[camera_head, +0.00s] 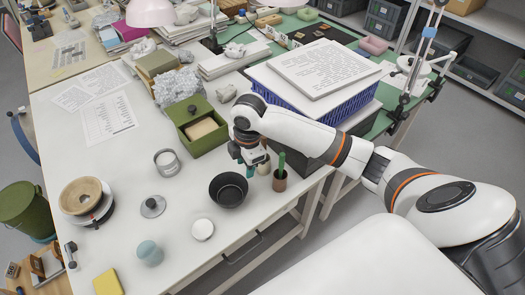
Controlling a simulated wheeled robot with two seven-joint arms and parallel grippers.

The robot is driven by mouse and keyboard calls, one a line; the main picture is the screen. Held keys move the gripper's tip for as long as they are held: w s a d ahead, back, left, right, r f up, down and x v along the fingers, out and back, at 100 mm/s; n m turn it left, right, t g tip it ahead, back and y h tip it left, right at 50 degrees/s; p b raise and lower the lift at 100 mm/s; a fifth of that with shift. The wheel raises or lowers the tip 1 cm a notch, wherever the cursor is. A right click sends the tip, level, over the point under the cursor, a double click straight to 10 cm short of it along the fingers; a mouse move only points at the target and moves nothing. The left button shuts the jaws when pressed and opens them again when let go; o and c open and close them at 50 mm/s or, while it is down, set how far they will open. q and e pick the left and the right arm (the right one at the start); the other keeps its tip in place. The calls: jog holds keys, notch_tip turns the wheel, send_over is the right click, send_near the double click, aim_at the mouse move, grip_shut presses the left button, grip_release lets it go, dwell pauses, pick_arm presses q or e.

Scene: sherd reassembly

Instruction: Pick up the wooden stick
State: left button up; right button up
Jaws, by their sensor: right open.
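My right arm comes in from the right, over the table's front edge. My right gripper (251,167) points down behind the black bowl (229,190) and left of a small brown pot with a green cactus (280,176). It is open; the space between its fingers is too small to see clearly. I cannot make out a wooden stick; it may be hidden behind my gripper or arm. My left gripper is not in view.
A green box (190,113) with a beige block stands behind my gripper. A blue crate (290,101) with papers is behind my arm. A metal tin (167,162), a grey lid (152,206) and a white round dish (202,229) lie left. The table (115,165) has free room left.

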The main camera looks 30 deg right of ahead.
jog(key=shift+n+g+h, duration=0.3)
jog(key=shift+n+g, duration=0.1)
jog(key=shift+n, duration=0.4)
jog(key=w+d+r, duration=0.1)
jog(key=d+r, duration=0.1)
jog(key=w+d+r, duration=0.2)
jog(key=d+r, duration=0.1)
jog(key=w+d+r, duration=0.1)
jog(key=d+r, duration=0.2)
jog(key=shift+w+d, duration=0.2)
jog(key=shift+w, duration=0.1)
jog(key=shift+d+r, duration=0.1)
jog(key=shift+d, duration=0.1)
notch_tip(320, 180, down, 6)
jog(key=shift+f+p, duration=0.25)
jog(key=shift+p, duration=0.2)
jog(key=f+p, duration=0.1)
jog(key=f, duration=0.4)
jog(key=shift+s+f, duration=0.15)
jog(key=shift+s, duration=0.05)
grip_shut()
